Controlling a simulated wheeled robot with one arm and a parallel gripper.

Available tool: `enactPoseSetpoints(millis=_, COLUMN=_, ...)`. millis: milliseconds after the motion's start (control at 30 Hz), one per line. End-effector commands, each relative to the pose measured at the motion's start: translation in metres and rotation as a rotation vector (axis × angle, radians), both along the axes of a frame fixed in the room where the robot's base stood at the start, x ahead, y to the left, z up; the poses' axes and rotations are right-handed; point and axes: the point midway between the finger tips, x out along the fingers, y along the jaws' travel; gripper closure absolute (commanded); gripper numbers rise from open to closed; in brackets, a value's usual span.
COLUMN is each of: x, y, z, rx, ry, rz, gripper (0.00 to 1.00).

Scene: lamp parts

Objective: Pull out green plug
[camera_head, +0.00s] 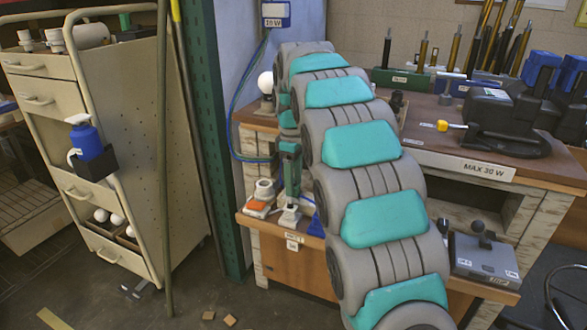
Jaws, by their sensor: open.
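I cannot make out a green plug for certain; my arm covers much of the bench middle. My gripper (290,198) hangs at the end of my arm, pointing down over the lower front shelf (263,227) of the wooden bench. It is open, though its fingers are small and hard to separate in this view. A small white fitting (290,217) sits just below it; I cannot tell whether they touch. A white and orange part (258,208) lies to the left and a blue part (317,225) to the right.
A white bulb (265,82) stands at the bench's left corner. A black clamp-like device (495,122) and a green rack (402,79) are on the bench top. A grey box with knobs (483,257) sits at lower right. A beige cart (130,130) stands left; floor between is mostly clear.

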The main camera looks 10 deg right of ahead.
Motion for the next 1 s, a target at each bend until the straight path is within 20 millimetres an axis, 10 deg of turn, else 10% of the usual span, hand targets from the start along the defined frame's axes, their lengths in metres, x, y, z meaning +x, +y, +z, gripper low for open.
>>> enactPoseSetpoints(millis=467, x=0.0005, y=0.0001, z=-0.0110, rx=0.000, ry=-0.003, rz=0.000, gripper=0.44)
enactPoseSetpoints(millis=1000, x=0.0003, y=0.0001, z=-0.0109, rx=0.000, ry=-0.003, rz=0.000, gripper=1.00)
